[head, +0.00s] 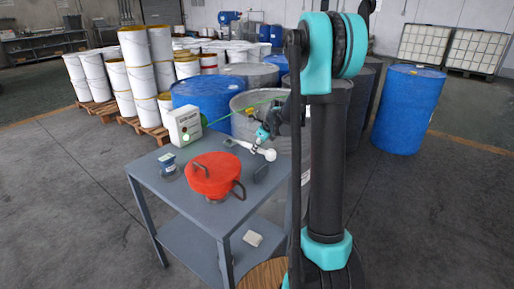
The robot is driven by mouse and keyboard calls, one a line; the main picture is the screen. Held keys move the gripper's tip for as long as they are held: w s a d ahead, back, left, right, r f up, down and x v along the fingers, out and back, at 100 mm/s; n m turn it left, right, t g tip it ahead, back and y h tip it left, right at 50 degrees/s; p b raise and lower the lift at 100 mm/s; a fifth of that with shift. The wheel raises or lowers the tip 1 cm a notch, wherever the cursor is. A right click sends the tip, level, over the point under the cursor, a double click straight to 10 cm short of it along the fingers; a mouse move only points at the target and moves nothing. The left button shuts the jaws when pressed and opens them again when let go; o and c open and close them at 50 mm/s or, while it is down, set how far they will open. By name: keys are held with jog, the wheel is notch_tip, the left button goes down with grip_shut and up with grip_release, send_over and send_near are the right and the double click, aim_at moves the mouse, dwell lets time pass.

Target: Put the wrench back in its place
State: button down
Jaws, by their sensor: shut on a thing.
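My gripper (260,138) is over the back right part of the grey metal table (205,215). It is shut on a long, pale thing with a rounded right end, which I take to be the wrench (268,154). The wrench is small in the picture, and its jaw shape is not clear. I cannot tell whether it touches the table. No marked place for the wrench can be made out.
Blue drums (201,97) and a grey drum (258,103) stand close behind the table.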

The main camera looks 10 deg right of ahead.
jog(key=shift+f, duration=0.1)
dwell(0.6)
jog(key=shift+f, duration=0.55)
dwell(1.1)
jog(key=shift+r, duration=0.6)
jog(key=shift+f, duration=0.85)
dwell(0.9)
jog(key=shift+r, duration=0.2)
